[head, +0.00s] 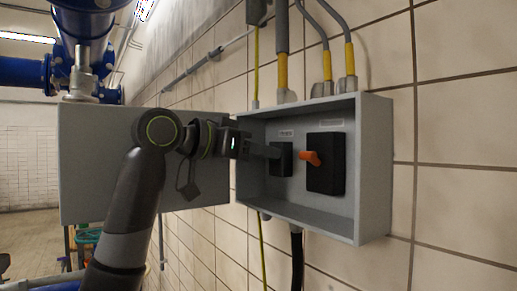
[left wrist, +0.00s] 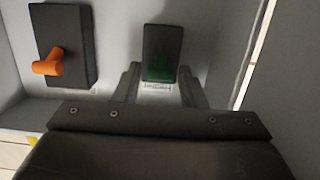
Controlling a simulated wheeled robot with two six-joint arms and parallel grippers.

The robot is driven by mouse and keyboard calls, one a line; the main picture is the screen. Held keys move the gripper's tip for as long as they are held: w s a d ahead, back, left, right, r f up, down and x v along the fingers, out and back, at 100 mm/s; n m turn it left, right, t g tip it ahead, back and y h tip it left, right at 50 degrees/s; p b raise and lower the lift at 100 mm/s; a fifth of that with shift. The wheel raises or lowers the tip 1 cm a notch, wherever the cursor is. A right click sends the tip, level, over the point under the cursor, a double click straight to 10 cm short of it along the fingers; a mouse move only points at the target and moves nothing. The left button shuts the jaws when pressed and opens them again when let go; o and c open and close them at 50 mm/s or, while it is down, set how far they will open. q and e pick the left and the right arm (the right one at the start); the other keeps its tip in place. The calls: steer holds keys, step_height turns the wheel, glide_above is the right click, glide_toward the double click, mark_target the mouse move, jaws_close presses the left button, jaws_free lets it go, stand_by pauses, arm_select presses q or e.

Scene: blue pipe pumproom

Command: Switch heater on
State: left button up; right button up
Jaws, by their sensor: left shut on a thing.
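An open grey switch box (head: 376,170) is on the tiled wall in the head view. Inside it on the left is a black switch plate (head: 286,158); the left wrist view shows this plate with a green switch handle (left wrist: 158,68). My left gripper (head: 272,152) reaches into the box from the left. In the left wrist view its fingers (left wrist: 160,82) are on both sides of the green handle, shut on it. A larger black plate (head: 325,172) with an orange handle (head: 311,157) sits to the right. The labels are too small to read. My right gripper is not in view.
The box's grey door (head: 90,160) stands swung open to the left, behind my left arm. Grey conduits with yellow sleeves (head: 282,70) enter the box from above. A black cable (head: 297,262) leaves below. Blue pipes (head: 85,30) are at upper left.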

arm_select(q)
steer(key=o, duration=1)
steer(key=shift+a, duration=0.1)
steer(key=b+v, duration=0.6)
steer(key=v, duration=1.1)
steer(key=shift+s+a+b, duration=0.1)
steer(key=shift+s+b, duration=0.05)
steer(key=shift+b, duration=0.25)
